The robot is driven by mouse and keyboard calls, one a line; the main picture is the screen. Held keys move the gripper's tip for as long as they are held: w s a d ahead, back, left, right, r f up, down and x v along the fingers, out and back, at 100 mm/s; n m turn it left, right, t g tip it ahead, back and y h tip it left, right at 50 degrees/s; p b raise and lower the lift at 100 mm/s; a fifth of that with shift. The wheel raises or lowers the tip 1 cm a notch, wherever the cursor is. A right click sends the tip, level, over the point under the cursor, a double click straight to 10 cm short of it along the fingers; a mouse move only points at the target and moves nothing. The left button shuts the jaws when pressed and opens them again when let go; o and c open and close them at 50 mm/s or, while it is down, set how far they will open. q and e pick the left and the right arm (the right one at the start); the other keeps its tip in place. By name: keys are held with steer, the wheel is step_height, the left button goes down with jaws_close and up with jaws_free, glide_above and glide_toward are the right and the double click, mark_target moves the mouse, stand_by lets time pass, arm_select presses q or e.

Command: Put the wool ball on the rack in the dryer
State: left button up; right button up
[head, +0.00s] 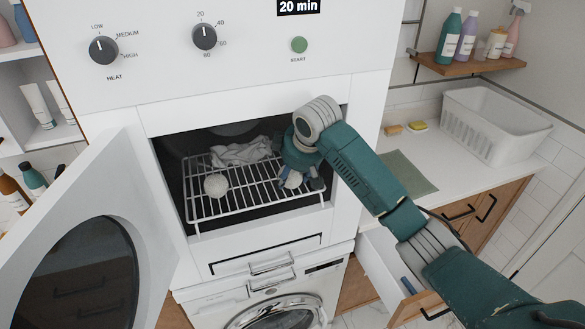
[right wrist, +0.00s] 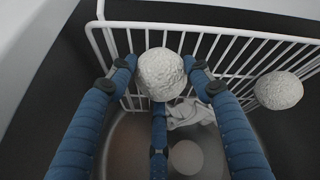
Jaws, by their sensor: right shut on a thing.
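The dryer (head: 165,120) stands with its door open. A white wire rack (head: 240,205) sits inside it. My right gripper (head: 303,182) reaches through the opening over the right part of the rack. Its blue fingers are shut on a white, rough wool ball (head: 292,180), which also shows between them in the right wrist view (right wrist: 161,74). The ball is at or just above the rack bars; I cannot tell whether it touches them. A second white wool ball (head: 216,185) lies on the rack's left part. It also shows in the right wrist view (right wrist: 279,90). My left gripper is not in view.
A crumpled light cloth (head: 243,152) lies at the back of the rack. The open dryer door (head: 110,215) is at the left. An open drawer (head: 385,265) is below my right arm. A white basket (head: 490,125) stands on the counter at the right.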

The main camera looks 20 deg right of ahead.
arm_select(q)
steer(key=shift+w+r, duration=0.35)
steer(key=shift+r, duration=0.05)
arm_select(e)
steer(key=shift+s, duration=0.15)
steer(key=shift+d+f, duration=0.1)
steer(key=shift+f, duration=0.05)
steer(key=o, duration=1)
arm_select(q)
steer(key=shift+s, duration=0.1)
arm_select(e)
steer(key=shift+o, duration=0.2)
